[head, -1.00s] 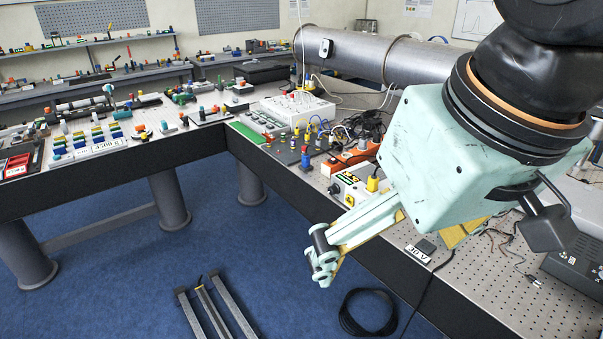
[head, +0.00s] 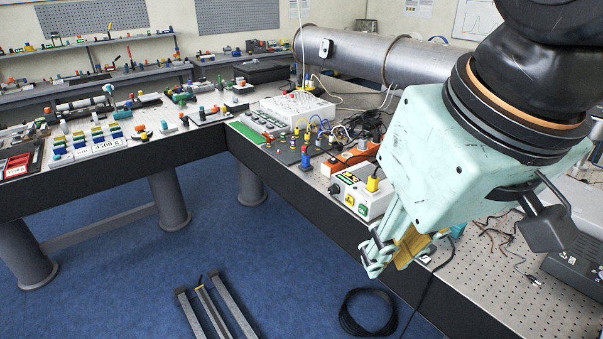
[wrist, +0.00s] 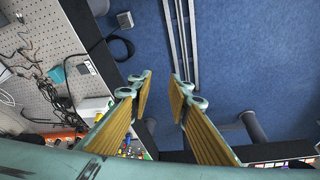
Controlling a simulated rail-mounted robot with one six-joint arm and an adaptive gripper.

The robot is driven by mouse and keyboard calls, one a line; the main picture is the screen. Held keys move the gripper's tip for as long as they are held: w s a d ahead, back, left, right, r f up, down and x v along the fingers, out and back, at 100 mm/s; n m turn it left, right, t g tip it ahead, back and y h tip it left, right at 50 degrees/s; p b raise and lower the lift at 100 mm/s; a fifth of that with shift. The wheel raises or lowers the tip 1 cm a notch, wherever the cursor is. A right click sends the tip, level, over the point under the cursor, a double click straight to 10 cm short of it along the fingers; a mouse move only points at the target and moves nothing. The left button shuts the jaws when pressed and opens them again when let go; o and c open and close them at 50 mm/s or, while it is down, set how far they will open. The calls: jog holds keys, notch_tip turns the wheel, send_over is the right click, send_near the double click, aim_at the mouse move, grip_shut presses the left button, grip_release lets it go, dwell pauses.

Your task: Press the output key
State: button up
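A white box (head: 362,190) with a green and black label, a black knob and small yellow-marked square keys on its front stands near the table's front edge in the head view. I cannot read which key is the output key. My gripper (head: 380,258) is in front of and below this box, past the table edge, and seems to touch nothing. In the wrist view my gripper (wrist: 164,84) is open and empty, its two yellow-padded fingers apart over the blue floor. Part of a white box (wrist: 92,106) shows behind the left finger there, its keys hidden.
The perforated table (head: 490,290) carries loose wires and a grey device at right. An orange power strip (head: 350,157) and a white panel (head: 297,107) lie behind the box. A coiled black cable (head: 368,312) and metal rails (head: 215,310) are on the open floor.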

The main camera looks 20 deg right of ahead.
grip_shut()
dwell(1.1)
